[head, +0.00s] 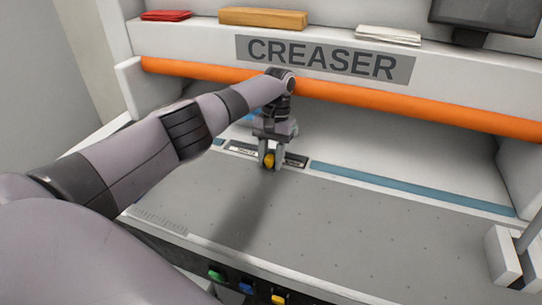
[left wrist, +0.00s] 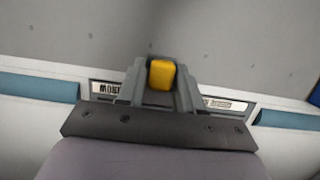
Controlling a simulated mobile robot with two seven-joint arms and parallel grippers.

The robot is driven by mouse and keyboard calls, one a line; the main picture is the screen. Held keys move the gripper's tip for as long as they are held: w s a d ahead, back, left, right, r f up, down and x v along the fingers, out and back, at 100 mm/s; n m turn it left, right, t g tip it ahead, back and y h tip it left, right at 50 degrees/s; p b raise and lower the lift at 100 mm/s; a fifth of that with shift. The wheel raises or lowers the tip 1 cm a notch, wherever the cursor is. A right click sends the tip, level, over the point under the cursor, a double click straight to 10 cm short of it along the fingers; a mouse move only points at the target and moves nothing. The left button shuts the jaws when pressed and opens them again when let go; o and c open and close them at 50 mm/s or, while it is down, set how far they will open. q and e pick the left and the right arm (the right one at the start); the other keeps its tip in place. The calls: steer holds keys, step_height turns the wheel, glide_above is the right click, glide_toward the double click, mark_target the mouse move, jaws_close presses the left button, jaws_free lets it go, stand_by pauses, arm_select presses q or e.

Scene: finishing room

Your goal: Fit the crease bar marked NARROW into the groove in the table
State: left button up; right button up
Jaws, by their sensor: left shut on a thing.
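My left gripper (head: 268,163) is shut on a yellow knob (head: 269,160), which also shows between the jaws in the left wrist view (left wrist: 161,75). The gripper points down at the back of the grey table. Directly beneath and behind the jaws is a dark strip (head: 295,161) with white labels (left wrist: 107,88), lying in line between two lengths of blue strip. The left label seems to begin with "MO"; I cannot read NARROW on either label. The jaws hide the strip's middle, so I cannot tell whether it is the held bar or how it sits in the groove. My right gripper is not in view.
The grey table top (head: 330,225) is clear in front. An orange roller (head: 400,98) runs under the CREASER sign (head: 322,58). Blue strip (head: 400,186) continues to the right. Coloured buttons (head: 246,287) line the front edge. A white block (head: 503,262) stands at the right.

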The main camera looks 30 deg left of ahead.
arm_select(q)
steer(key=o, duration=1.2)
steer(key=shift+c, duration=0.2)
steer(key=shift+r, duration=0.1)
steer(key=b+v, duration=0.1)
steer(key=v, duration=0.3)
steer(key=shift+w+r+b, duration=0.15)
steer(key=shift+r+b, duration=0.1)
steer(key=shift+b, duration=0.1)
steer(key=shift+w+r+b, duration=0.2)
steer(key=shift+r+b, duration=0.15)
steer(key=shift+r, duration=0.25)
steer(key=shift+a+r+b, duration=0.1)
steer(key=shift+r+b, duration=0.2)
steer(key=shift+r, duration=0.3)
